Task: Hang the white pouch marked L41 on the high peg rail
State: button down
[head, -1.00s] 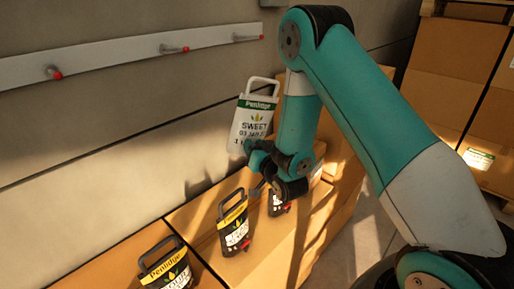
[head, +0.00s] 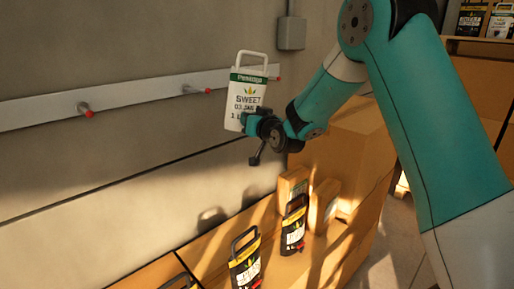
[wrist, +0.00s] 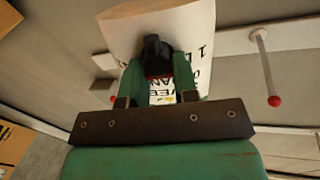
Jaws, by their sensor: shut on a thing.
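My gripper (head: 250,122) is shut on a white pouch (head: 245,96) with a green band, a white loop handle on top and the word SWEET. It holds the pouch upright by its lower part; no L41 mark is legible. The pouch is in front of the high peg rail (head: 140,103), between the middle peg (head: 196,91) and the right peg (head: 276,78), with its handle above peg height. In the wrist view the pouch (wrist: 130,27) is upside down in the jaws, and a red-tipped peg (wrist: 273,100) shows beside it, apart from it.
Dark pouches with yellow bands, such as one (head: 292,228) and another (head: 245,265), stand by the cardboard boxes (head: 345,165) below the rail. A grey box (head: 291,33) is on the wall above. The left peg (head: 87,110) is bare.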

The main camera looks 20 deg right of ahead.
aim_at(239, 72)
jog(key=r+y, duration=0.1)
jog(key=r, duration=0.3)
jog(key=r+n, duration=0.1)
jog(key=r, duration=0.3)
jog(key=w+a+r+n+y, duration=0.1)
jog(key=r, duration=0.4)
jog(key=shift+y, duration=0.3)
jog(key=s+a+r+n+g+y+p, duration=0.15)
jog(key=s+r, duration=0.25)
jog(key=r, duration=0.5)
jog(key=s+a+r+n+g+y, duration=0.1)
jog(key=s+a+r+n+y, duration=0.15)
jog(key=s+r, duration=0.4)
jog(key=s+a+r+n+g+y+p, duration=0.1)
jog(key=s+a+r+n+y, duration=0.1)
jog(key=r, duration=0.9)
jog(key=shift+w+a+f+p, duration=0.2)
jog(key=shift+w+p, duration=0.05)
jog(key=shift+w, duration=0.45)
jog(key=shift+w+a+f+p, duration=0.15)
jog(key=shift+w+a+p, duration=0.05)
jog(key=shift+w, duration=0.55)
jog(key=shift+w+a+f+p, duration=0.2)
jog(key=shift+w+p, duration=0.05)
jog(key=shift+w, duration=0.45)
jog(key=shift+w+a+h, duration=0.1)
jog(key=shift+w+h, duration=0.2)
